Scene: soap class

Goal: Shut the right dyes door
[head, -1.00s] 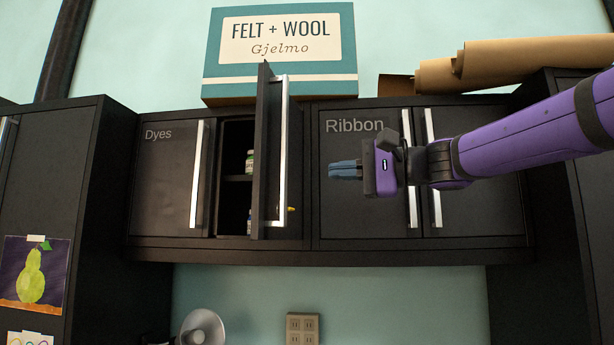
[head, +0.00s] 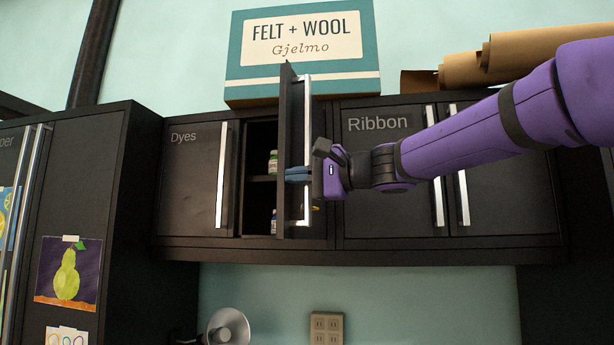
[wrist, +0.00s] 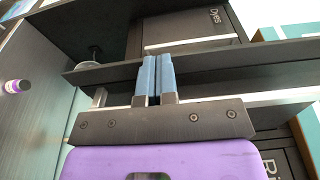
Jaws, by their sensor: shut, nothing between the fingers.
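The right dyes door (head: 291,150) is a dark panel with a long silver handle (head: 307,130). It stands open, swung out from the Dyes cabinet, and shows nearly edge-on in the head view. My gripper (head: 288,174) is shut and empty, with its blue fingertips at the door beside the handle; I cannot tell whether they touch it. In the wrist view, the fingers (wrist: 157,75) are together, pointing at the dark door edge (wrist: 110,72). The left dyes door (head: 193,180) is shut.
Small bottles (head: 273,162) stand on the shelf inside the open cabinet. The shut Ribbon cabinet (head: 385,190) is on the right, behind my arm. A Felt + Wool box (head: 303,55) and brown rolls (head: 530,50) lie on top. A lamp (head: 229,327) is below.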

